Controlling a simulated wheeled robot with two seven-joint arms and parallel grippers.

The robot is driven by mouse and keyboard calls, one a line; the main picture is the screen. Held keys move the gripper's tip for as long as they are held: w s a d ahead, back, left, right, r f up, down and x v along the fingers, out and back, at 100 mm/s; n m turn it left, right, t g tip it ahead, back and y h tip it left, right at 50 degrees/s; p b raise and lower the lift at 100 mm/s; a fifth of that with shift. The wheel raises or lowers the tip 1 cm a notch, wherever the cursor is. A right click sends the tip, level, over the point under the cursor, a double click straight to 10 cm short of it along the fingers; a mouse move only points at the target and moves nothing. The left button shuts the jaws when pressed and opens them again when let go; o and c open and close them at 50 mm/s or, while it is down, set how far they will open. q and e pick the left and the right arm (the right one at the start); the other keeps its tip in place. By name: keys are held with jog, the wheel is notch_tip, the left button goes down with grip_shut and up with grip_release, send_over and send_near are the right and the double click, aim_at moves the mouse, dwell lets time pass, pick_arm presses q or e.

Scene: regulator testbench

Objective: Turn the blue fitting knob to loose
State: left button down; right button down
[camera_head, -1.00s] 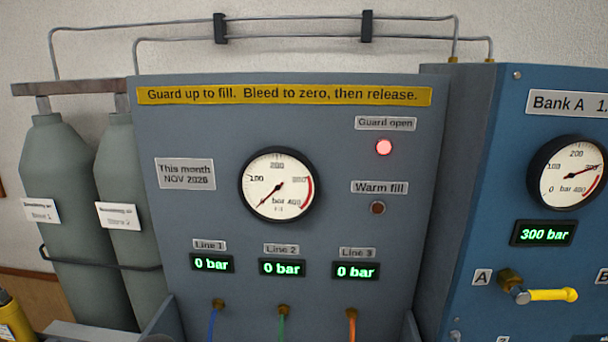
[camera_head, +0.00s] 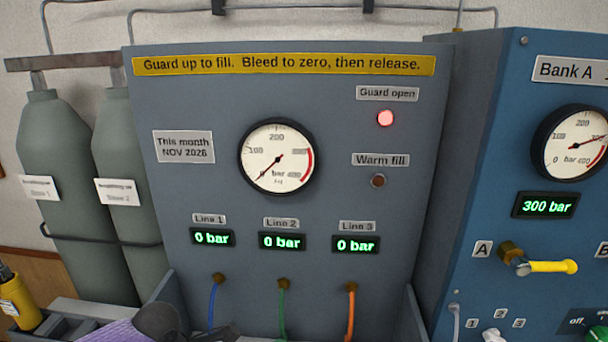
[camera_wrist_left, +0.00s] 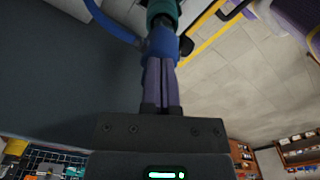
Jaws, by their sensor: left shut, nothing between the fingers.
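In the left wrist view my left gripper (camera_wrist_left: 161,88) has its two fingers together with nothing between them. A blue fitting knob (camera_wrist_left: 162,42) shows right at the fingertips, with a teal part (camera_wrist_left: 162,12) beyond it. Whether the fingertips touch the knob or only overlap it in the picture, I cannot tell. A blue hose (camera_wrist_left: 110,20) runs to the knob from the upper left. In the head view the blue hose (camera_head: 212,305) hangs under the Line 1 display (camera_head: 212,238), which reads 0 bar. The knob and both grippers are outside the head view.
The grey panel (camera_head: 215,110) has a lit red Guard open lamp (camera_head: 386,118) and a gauge (camera_head: 277,157) near zero. Green (camera_head: 282,310) and orange (camera_head: 350,315) hoses hang beside the blue one. Grey cylinders (camera_head: 55,150) stand left. A blue Bank A panel (camera_head: 500,150) stands right.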

pick_arm(q)
jog(key=shift+w+d, duration=0.25)
jog(key=shift+d, duration=0.05)
notch_tip(320, 180, up, 6)
jog(key=p, duration=0.4)
